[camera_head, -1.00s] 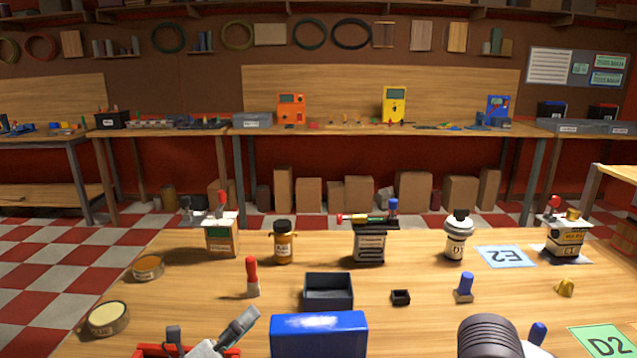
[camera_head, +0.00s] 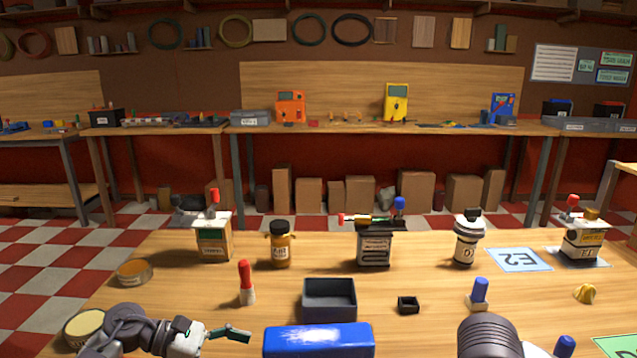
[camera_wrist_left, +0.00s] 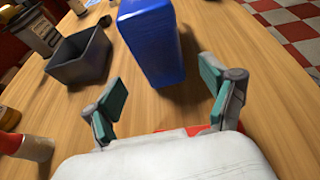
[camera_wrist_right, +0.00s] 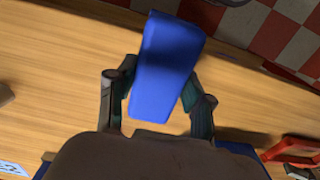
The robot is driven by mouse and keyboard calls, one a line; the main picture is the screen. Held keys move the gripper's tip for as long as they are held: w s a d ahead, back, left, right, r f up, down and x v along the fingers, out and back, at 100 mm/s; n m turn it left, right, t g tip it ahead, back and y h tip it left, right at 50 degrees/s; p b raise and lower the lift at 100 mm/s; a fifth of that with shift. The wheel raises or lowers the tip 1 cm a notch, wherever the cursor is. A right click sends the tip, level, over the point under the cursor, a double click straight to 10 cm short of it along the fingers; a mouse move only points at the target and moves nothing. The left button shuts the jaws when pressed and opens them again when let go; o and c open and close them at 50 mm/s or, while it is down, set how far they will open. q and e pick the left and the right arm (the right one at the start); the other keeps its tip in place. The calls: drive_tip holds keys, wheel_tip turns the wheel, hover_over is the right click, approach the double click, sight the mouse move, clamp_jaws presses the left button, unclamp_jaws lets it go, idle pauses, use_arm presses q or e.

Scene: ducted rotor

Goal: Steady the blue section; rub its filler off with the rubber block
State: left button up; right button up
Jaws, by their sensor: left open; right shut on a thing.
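The blue section (camera_head: 318,341) is a long blue block at the near middle of the table in the head view. It also shows in the left wrist view (camera_wrist_left: 152,40). In the right wrist view the blue section (camera_wrist_right: 165,65) sits between the fingers of my right gripper (camera_wrist_right: 160,92), which is shut on it. My left gripper (camera_head: 226,334) is left of the section in the head view. In the left wrist view my left gripper (camera_wrist_left: 162,92) is open and empty, with the section beyond its fingertips.
A red-capped marker-like item (camera_head: 246,283) and a round tin (camera_head: 84,328) are at left.

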use_arm(q)
drive_tip(key=p+x, duration=0.1)
drive_tip(key=x, duration=0.3)
drive_tip(key=shift+d+r, duration=0.1)
drive_tip(key=shift+r, duration=0.05)
use_arm(e)
wheel_tip(320, 180, up, 2)
use_arm(q)
drive_tip(key=b+x, duration=0.2)
drive_tip(key=x, duration=0.1)
drive_tip(key=shift+f, duration=0.25)
use_arm(e)
wheel_tip(320, 180, down, 2)
drive_tip(key=shift+f, duration=0.2)
use_arm(q)
drive_tip(key=shift+d, duration=0.25)
use_arm(e)
drive_tip(key=shift+f, duration=0.15)
use_arm(q)
drive_tip(key=c, duration=1)
